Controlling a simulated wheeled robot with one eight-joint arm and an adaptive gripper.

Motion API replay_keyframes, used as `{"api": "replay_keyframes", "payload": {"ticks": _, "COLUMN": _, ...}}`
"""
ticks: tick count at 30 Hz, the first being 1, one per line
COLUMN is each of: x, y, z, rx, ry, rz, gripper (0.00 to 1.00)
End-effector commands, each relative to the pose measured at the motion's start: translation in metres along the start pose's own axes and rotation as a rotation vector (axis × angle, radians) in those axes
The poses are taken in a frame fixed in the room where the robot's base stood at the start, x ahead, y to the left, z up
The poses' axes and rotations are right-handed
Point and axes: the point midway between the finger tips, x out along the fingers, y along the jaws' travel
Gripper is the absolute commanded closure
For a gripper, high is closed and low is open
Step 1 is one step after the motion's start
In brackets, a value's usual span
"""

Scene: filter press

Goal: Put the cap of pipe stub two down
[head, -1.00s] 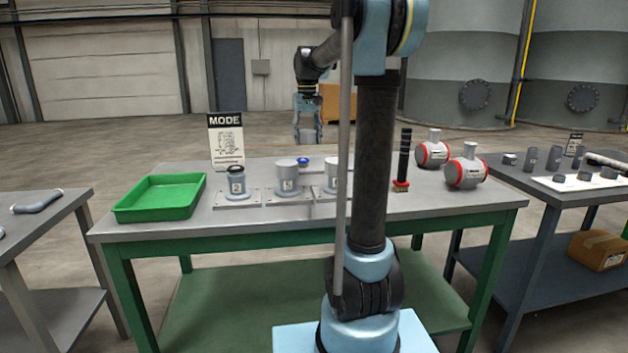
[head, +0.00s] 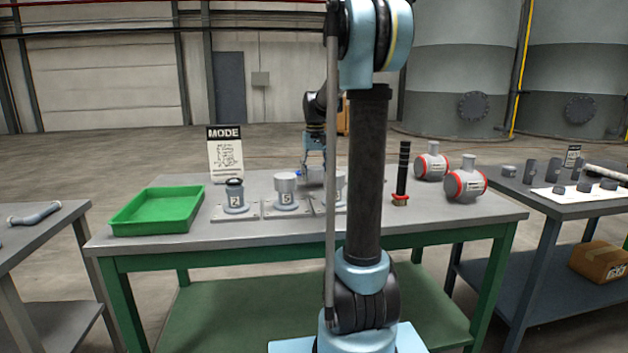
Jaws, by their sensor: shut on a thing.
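Pipe stub two (head: 235,197) stands upright on a grey flange plate at the left of the row, marked "2". Its top is dark, with no wide grey cap like the one on the stub beside it. My gripper (head: 313,168) is low over the back of the table, behind and to the right of stub five. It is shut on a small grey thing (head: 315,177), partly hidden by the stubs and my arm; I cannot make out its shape. A small blue part (head: 299,173) shows just left of the fingers.
Stub five (head: 286,192) has a wide grey cap; a third stub (head: 339,186) is partly behind my arm. A green tray (head: 158,210) is at the left, a MODE sign (head: 225,155) behind. A black post (head: 402,172) and red-ringed grey vessels (head: 466,180) are at the right.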

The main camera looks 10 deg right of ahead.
Motion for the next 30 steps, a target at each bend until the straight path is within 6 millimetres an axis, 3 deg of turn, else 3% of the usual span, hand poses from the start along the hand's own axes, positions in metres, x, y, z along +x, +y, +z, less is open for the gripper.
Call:
{"api": "replay_keyframes", "payload": {"ticks": 4, "x": 0.016, "y": 0.000, "z": 0.000, "rx": 0.000, "ry": 0.000, "rz": 0.000, "gripper": 0.68}}
{"api": "replay_keyframes", "payload": {"ticks": 23, "x": 0.026, "y": -0.001, "z": 0.000, "rx": -0.001, "ry": -0.001, "rz": 0.000, "gripper": 0.67}}
{"api": "replay_keyframes", "payload": {"ticks": 29, "x": 0.032, "y": -0.002, "z": 0.001, "rx": -0.002, "ry": -0.003, "rz": 0.001, "gripper": 0.78}}
{"api": "replay_keyframes", "payload": {"ticks": 30, "x": 0.032, "y": -0.002, "z": 0.001, "rx": -0.002, "ry": -0.004, "rz": 0.001, "gripper": 0.38}}
